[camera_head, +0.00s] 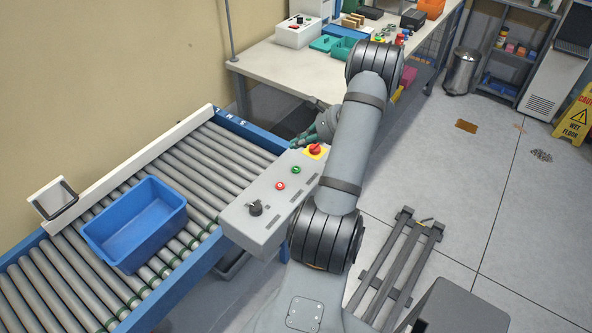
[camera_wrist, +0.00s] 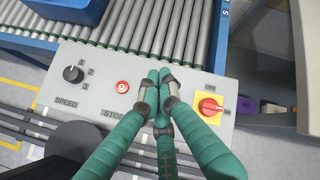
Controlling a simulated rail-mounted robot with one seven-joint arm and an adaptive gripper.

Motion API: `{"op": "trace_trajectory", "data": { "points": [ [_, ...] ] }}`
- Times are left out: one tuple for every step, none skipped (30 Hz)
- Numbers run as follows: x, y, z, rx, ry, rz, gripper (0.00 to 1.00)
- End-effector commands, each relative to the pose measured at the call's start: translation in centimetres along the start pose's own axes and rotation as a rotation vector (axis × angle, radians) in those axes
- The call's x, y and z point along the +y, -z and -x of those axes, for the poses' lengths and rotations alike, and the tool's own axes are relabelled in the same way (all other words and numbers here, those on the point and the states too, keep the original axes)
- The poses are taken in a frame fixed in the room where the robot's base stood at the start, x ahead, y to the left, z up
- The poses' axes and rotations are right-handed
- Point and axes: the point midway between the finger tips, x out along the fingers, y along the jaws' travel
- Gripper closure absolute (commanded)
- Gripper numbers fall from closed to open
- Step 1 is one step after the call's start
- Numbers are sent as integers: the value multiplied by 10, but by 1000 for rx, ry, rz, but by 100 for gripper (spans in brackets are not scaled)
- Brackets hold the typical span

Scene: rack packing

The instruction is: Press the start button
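The grey control box (camera_head: 262,222) stands beside the roller conveyor. In the head view, its green button (camera_head: 296,170) sits between the red button (camera_head: 280,186) and a red-and-yellow rotary switch (camera_head: 315,150). In the wrist view, the box (camera_wrist: 100,92) shows a red button (camera_wrist: 122,87) marked STOP, a black SPEED knob (camera_wrist: 73,74) and the red switch (camera_wrist: 209,107). My gripper (camera_wrist: 159,74) has its teal fingers together and empty, over the panel between the red button and the switch. The green button is hidden behind the fingers there. I cannot tell whether they touch the panel.
A blue bin (camera_head: 135,225) sits on the conveyor (camera_head: 215,160) left of the box. A workbench (camera_head: 285,70) with tools and boxes stands behind. A wet-floor sign (camera_head: 577,118) and a trash can (camera_head: 461,72) stand at the right. Floor right of my arm is mostly clear.

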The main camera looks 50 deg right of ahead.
Motion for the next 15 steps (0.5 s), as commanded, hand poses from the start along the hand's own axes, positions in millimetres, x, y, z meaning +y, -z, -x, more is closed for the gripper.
{"op": "trace_trajectory", "data": {
  "points": [
    [4,4,-6,0,-1,-1,100],
    [6,6,-8,-1,0,-2,100],
    [9,8,-12,-1,0,-2,100],
    [11,10,-14,-1,0,-2,100],
    [13,12,-17,-2,-1,-2,100],
    [16,15,-21,-2,-1,-2,100],
    [18,17,-24,-1,-1,-2,100],
    [20,20,-27,-1,0,-2,100],
    [23,22,-31,-1,0,-2,100],
    [25,24,-34,-1,-1,-2,100],
    [28,27,-37,-1,-2,-1,100],
    [31,30,-42,0,0,0,100],
    [33,32,-45,0,0,1,100],
    [34,34,-47,0,0,1,100],
    [36,36,-50,0,0,1,100]
  ]
}}
